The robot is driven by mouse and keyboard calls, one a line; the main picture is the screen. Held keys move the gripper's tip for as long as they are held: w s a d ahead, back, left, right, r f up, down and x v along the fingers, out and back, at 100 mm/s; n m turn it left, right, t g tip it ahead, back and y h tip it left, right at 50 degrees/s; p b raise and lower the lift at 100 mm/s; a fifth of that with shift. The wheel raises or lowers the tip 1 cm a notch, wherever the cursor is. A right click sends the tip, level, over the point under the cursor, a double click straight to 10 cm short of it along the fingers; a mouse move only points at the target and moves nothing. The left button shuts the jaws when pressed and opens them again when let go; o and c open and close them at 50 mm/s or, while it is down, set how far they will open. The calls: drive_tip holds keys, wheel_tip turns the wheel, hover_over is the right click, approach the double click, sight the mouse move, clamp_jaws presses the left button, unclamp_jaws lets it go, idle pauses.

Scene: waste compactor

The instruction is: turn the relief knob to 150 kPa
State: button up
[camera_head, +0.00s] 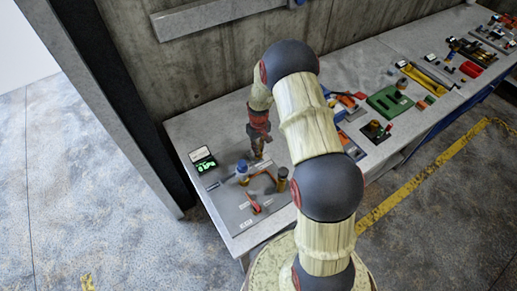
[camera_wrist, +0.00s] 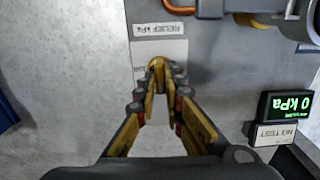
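The relief knob (camera_wrist: 156,61) is a small brass-yellow piece on the grey panel, mostly hidden by my fingertips. A white label reading RELIEF kPa (camera_wrist: 160,30) lies beside it, upside down in the wrist view, with a partly hidden number by the knob. My gripper (camera_wrist: 161,72) has its fingers drawn close together, with the tips at both sides of the knob. In the head view my gripper (camera_head: 259,152) points down over the panel's back part. A black display (camera_wrist: 290,106) reads 0 kPa in green; it also shows in the head view (camera_head: 203,160).
A NO TEST label (camera_wrist: 277,135) sits by the display. A blue-topped fitting (camera_head: 242,170), a dark cylinder (camera_head: 282,178) and a red-orange lever (camera_head: 253,206) stand near my gripper. More tools lie along the bench to the right, behind my arm. A concrete wall is behind.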

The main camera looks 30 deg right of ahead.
clamp_jaws()
drive_tip(key=m+b, duration=0.1)
drive_tip(key=m, duration=0.2)
drive_tip(key=shift+m+b, duration=0.35)
drive_tip(key=shift+m, duration=0.05)
drive_tip(key=m+b, duration=0.1)
drive_tip(key=m, duration=0.4)
drive_tip(key=shift+b, duration=0.3)
drive_tip(key=m+b, duration=0.1)
drive_tip(key=m, duration=0.4)
drive_tip(key=shift+m+b, duration=0.3)
drive_tip(key=shift+m, duration=1.8)
drive_tip(key=o, duration=0.6)
unclamp_jaws()
